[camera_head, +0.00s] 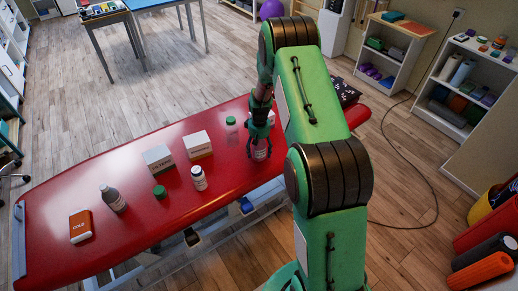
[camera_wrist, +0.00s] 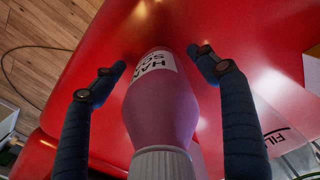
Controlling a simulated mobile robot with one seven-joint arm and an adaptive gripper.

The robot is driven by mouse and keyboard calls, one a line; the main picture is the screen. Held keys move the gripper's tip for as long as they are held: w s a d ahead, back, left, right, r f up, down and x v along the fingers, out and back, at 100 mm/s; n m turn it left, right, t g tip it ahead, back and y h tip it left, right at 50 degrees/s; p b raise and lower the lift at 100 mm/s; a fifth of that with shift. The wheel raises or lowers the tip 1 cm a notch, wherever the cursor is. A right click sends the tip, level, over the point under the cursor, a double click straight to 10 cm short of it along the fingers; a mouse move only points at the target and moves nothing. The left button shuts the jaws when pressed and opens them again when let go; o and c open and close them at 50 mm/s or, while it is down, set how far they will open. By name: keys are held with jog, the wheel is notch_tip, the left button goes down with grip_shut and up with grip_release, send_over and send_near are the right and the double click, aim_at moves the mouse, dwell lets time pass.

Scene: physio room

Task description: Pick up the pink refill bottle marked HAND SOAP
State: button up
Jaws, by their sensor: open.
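The pink bottle (camera_wrist: 160,105) lies between my gripper's two open fingers in the wrist view, with its pale ribbed cap nearest the camera. Its white label shows "HAN" and "SO" in part. My gripper (camera_wrist: 157,66) is open, one finger on each side of the bottle, with a gap visible on both sides. In the head view my gripper (camera_head: 259,142) is over the right part of the red treatment table (camera_head: 130,165). The bottle (camera_head: 261,153) shows between the fingers there, partly hidden by them.
On the table, left of my gripper, are a white bottle (camera_head: 199,178), two white boxes (camera_head: 158,158), (camera_head: 197,145), a green-capped jar (camera_head: 231,125), a green lid (camera_head: 159,191), a grey bottle (camera_head: 113,198) and an orange pack (camera_head: 80,226). A dark patterned item (camera_head: 345,92) is behind my arm.

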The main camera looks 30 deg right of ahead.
aim_at(259, 145)
jog(key=c, duration=1.6)
jog(key=shift+r, duration=0.1)
jog(key=shift+r+p, duration=0.3)
jog(key=shift+r, duration=0.55)
notch_tip(259, 145, up, 2)
jog(key=shift+s, duration=0.1)
jog(key=s+a+p, duration=0.1)
jog(key=s+a, duration=0.2)
jog(key=s, duration=0.4)
jog(key=s+a+r+p, duration=0.1)
jog(key=s+a, duration=0.2)
jog(key=s, duration=0.4)
jog(key=shift+s, duration=0.3)
